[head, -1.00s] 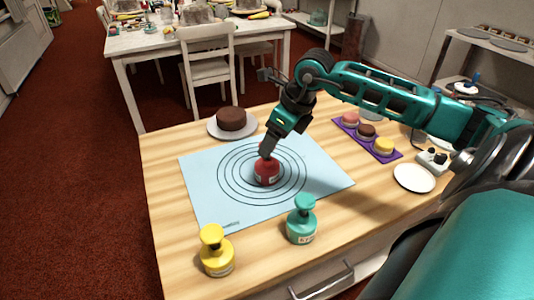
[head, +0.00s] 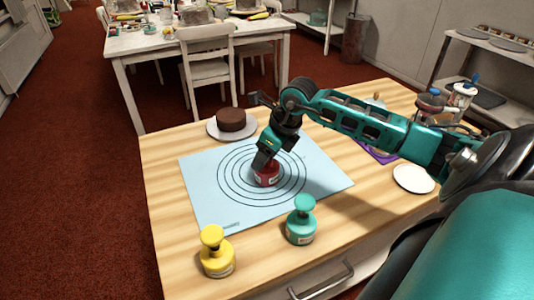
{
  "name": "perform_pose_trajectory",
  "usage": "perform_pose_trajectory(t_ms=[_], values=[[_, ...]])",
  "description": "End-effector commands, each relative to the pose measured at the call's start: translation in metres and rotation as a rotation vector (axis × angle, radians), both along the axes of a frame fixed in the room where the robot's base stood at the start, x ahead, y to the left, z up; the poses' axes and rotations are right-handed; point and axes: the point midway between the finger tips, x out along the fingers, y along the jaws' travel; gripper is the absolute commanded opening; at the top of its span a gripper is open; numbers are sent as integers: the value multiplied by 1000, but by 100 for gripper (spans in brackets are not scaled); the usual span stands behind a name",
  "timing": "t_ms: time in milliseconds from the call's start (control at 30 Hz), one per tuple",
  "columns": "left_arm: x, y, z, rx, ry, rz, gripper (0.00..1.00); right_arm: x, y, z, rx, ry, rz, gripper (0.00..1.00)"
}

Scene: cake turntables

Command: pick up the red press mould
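The red press mould (head: 267,178) stands on the blue mat (head: 215,205), inside the printed rings. My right gripper (head: 263,163) points down over it, and its fingers cover the mould's top and knob. I cannot tell whether the fingers are apart or closed on the knob. The mould's base appears to rest on the mat. My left gripper is not in view.
A yellow press mould (head: 217,254) and a teal press mould (head: 300,224) stand at the table's front. A chocolate cake (head: 231,119) sits on a white plate behind the mat. A white plate (head: 414,179) lies at right, near a partly hidden purple tray (head: 383,157).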

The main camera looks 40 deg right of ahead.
Motion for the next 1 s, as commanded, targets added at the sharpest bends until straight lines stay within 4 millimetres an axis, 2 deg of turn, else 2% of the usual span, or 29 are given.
perform_pose_trajectory(t_ms=[67,500,767,1000], values=[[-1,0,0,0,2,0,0,0,0,0,0,0,0,52],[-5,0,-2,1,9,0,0,0,0,1,-1,-1,0,11],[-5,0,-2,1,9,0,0,0,0,2,-1,-1,0,11],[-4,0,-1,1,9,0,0,1,0,22,-1,-5,0,11]])
